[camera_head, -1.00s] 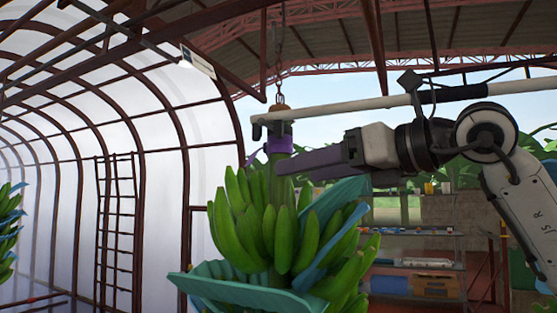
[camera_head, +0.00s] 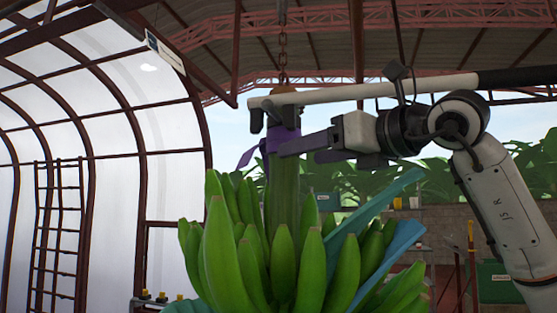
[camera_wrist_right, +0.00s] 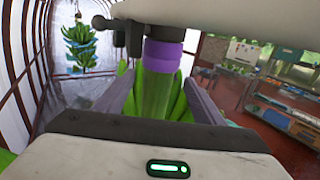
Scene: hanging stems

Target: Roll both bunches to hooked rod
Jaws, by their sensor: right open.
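A green banana bunch (camera_head: 235,262) hangs in the middle of the head view, with blue sheets among its hands. Its thick green stem (camera_head: 284,195) has a purple band near the top. A white rod (camera_head: 370,91) with a dark hooked end (camera_head: 258,118) crosses at the stem's top. My right gripper (camera_head: 300,145) is just below the rod. In the right wrist view its open fingers (camera_wrist_right: 160,85) stand on either side of the stem (camera_wrist_right: 158,85); I cannot tell whether they touch it. A second bunch (camera_wrist_right: 82,50) hangs farther off in that view. My left gripper is not visible.
A chain (camera_head: 283,45) holds the near stem from above. A ladder (camera_head: 58,235) and curved frames stand at left. Shelves with bins (camera_wrist_right: 285,120) stand at right in the wrist view. Roof beams run overhead.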

